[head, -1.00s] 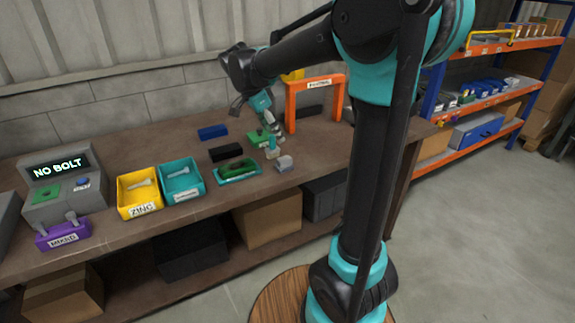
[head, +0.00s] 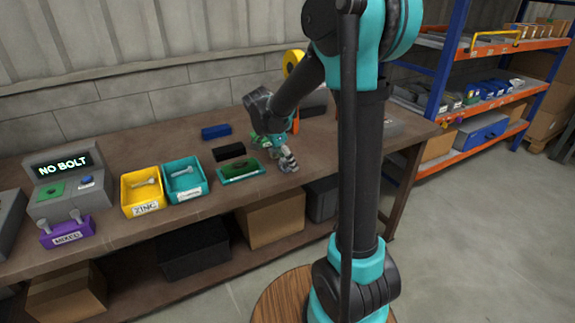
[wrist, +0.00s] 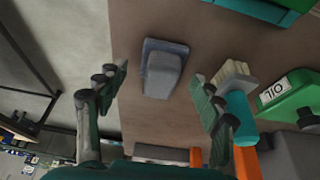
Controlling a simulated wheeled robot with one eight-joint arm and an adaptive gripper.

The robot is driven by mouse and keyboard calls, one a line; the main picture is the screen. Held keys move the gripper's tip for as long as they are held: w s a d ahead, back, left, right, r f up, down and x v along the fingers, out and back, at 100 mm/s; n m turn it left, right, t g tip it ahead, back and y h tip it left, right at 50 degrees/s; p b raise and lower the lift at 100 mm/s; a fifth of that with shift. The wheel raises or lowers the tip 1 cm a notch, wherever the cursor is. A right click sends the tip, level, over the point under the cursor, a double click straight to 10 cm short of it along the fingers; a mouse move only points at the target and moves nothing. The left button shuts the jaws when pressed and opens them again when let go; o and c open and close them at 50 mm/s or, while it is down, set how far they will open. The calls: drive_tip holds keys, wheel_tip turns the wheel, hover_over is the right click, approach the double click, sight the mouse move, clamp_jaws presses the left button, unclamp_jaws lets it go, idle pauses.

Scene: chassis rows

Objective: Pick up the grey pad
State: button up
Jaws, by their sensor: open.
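The grey pad (wrist: 163,72), a small grey block on a darker blue-grey base, lies on the brown bench top in the wrist view. My gripper (wrist: 160,82) is open, with one finger on each side of the pad in the picture. Neither finger visibly touches it, and bench shows between each finger and the pad. In the head view my gripper (head: 287,162) is low over the bench, right of the teal tray, and hides most or all of the pad.
In the head view the teal tray (head: 222,181) holds a green item. Blue (head: 215,131) and black (head: 229,152) blocks lie behind it.

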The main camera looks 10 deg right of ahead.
drive_tip(key=shift+f, duration=0.2)
drive_tip(key=c, duration=1.3)
drive_tip(key=shift+o, duration=0.2)
drive_tip(key=shift+r, duration=0.1)
wheel_tip(320, 180, up, 20)
drive_tip(key=o, duration=0.7)
drive_tip(key=shift+c, duration=0.2)
drive_tip(key=c, duration=0.5)
